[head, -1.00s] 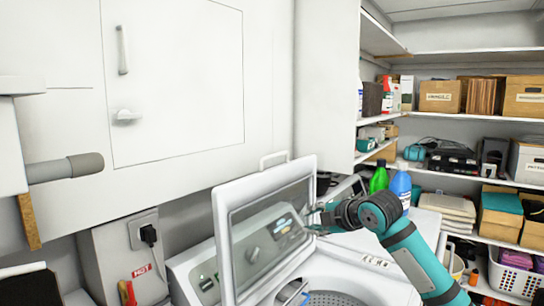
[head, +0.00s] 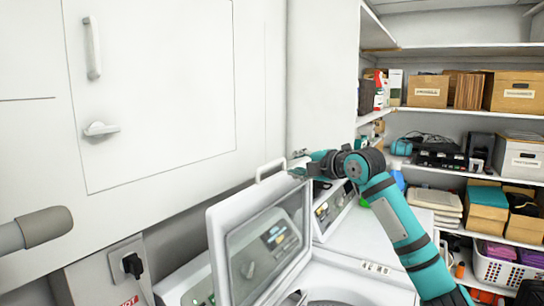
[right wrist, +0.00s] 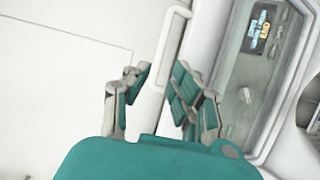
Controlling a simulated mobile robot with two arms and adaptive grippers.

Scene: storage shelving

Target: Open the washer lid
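The washer (head: 345,272) is a white top-loader in the lower middle of the head view. Its lid (head: 216,250), a white frame around a dark clear window, stands raised and tilted, and part of the tub opening shows below. A white loop handle (head: 268,167) is on the lid's top edge. My right gripper (head: 298,162) is just right of the handle, by the lid's upper right corner. In the right wrist view the right gripper's fingers (right wrist: 160,88) are apart, with the handle (right wrist: 171,40) showing between and beyond them; contact cannot be told. My left gripper is out of view.
A second control panel (head: 335,205) stands behind the lid. White cupboard doors (head: 150,90) fill the left. Shelves with boxes (head: 427,90) are at the right, with a white basket (head: 505,272) low down. A plug (head: 132,264) sits in a wall outlet at lower left.

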